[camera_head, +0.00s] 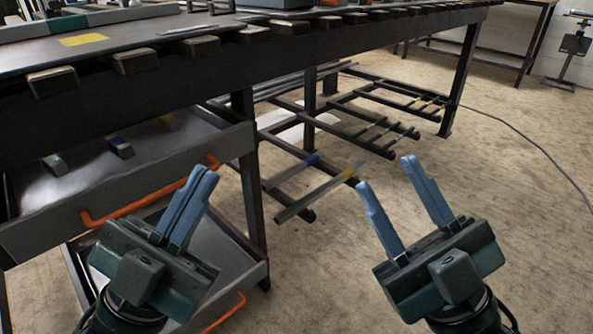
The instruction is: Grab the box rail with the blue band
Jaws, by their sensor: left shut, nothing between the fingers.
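A grey rail with a blue band (287,174) lies on the low rack under the workbench, its near end sticking out. Beside it, to the right, lies a longer grey rail with a yellow band (318,194). A short piece with a blue band (120,147) also lies in the open drawer at the left. My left gripper (191,172) is shut and empty, in front of the drawer's orange handle. My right gripper (385,173) is open and empty, to the right of the rails in the picture; its left finger is near the yellow-banded rail's end.
The workbench (390,27) spans the top. The drawer (50,217) with an orange handle (150,199) holds green- and yellow-banded pieces too. A dark table leg (252,190) stands left of the rails. A cable crosses the open floor (520,220) at right.

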